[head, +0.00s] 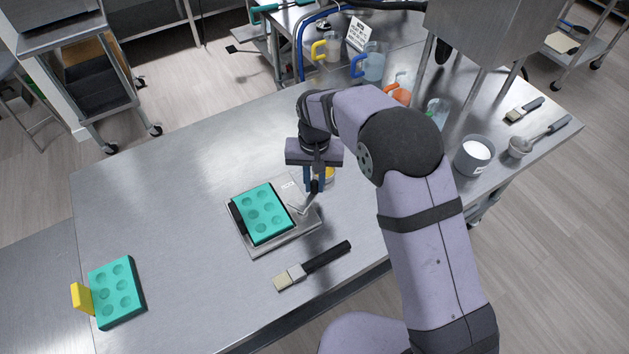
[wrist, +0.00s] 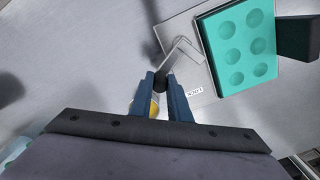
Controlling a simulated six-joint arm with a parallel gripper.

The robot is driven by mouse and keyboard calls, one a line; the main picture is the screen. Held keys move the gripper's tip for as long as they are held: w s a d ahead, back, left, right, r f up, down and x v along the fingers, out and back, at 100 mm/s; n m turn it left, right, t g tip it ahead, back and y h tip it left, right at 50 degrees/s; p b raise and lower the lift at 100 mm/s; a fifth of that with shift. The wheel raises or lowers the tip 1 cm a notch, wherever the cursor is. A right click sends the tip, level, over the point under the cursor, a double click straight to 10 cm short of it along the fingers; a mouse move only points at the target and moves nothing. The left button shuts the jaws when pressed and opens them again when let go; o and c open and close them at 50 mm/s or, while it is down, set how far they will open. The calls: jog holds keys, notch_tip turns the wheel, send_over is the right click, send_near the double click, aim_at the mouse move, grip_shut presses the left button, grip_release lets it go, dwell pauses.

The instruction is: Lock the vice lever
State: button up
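The vice (head: 272,250) is a flat metal plate on the table, with a teal mould (head: 264,213) of round cavities lying in it. A dark jaw block (wrist: 298,38) shows beside the mould in the wrist view. The vice lever (wrist: 181,45) is a bent metal rod with a black knob (wrist: 160,84) at its end, standing off the plate on the side away from that block. My gripper (head: 315,189) is over the lever end. Its two blue fingers stand on either side of the knob and appear shut on it; their contact faces are hidden.
A brush (head: 313,266) lies in front of the vice. A second teal mould (head: 117,291) with a yellow piece (head: 82,297) is at the table's left end. A small yellow-topped container (head: 328,175) stands close behind my gripper. Jugs stand behind; the table's left middle is clear.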

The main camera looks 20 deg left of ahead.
grip_shut()
jog(key=shift+w+a+n, duration=0.15)
jog(key=shift+a+n, duration=0.5)
jog(key=shift+n, duration=0.55)
jog(key=a+n, duration=0.2)
jog(key=n, duration=0.1)
jog(key=a+n, duration=0.1)
jog(key=n, duration=0.1)
jog(key=s+n, duration=0.1)
jog(key=shift+a+r+n+b, duration=0.1)
jog(key=shift+a+n+b, duration=0.2)
jog(key=shift+a+n, duration=0.1)
jog(key=shift+s+a+n, duration=0.2)
jog(key=shift+a+n, duration=0.05)
jog(key=shift+n, duration=0.45)
jog(key=shift+s+a+n, duration=0.2)
jog(key=shift+a+n, duration=0.05)
jog(key=shift+n, duration=0.45)
